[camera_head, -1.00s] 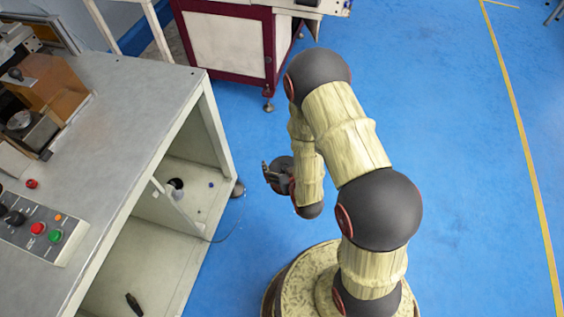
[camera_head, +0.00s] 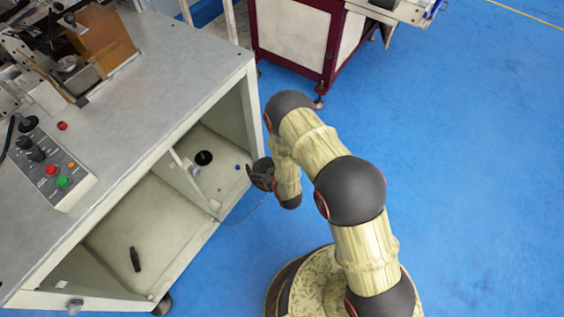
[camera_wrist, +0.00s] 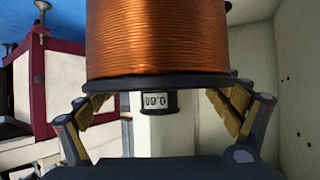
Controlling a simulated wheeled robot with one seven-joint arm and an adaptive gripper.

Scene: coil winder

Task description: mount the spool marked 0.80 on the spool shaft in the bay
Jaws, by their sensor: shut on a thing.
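A spool of copper wire (camera_wrist: 158,40) with a black flange fills the upper middle of the wrist view. A small label (camera_wrist: 160,102) on its black hub faces the camera; its digits look upside down and I cannot read them surely. My gripper (camera_wrist: 166,92) is shut on the spool, with padded fingers on both sides of the flange. In the head view my gripper (camera_head: 262,175) is at the right edge of the open bay (camera_head: 215,170) under the bench; the spool does not show there. I cannot clearly make out the spool shaft.
A dark round thing (camera_head: 204,157) and a small blue thing (camera_head: 237,167) are in the bay. A black tool (camera_head: 135,259) lies in the left compartment. A control box (camera_head: 50,165) stands on the bench (camera_head: 165,90). A maroon-framed machine (camera_head: 295,40) stands behind; blue floor is clear on the right.

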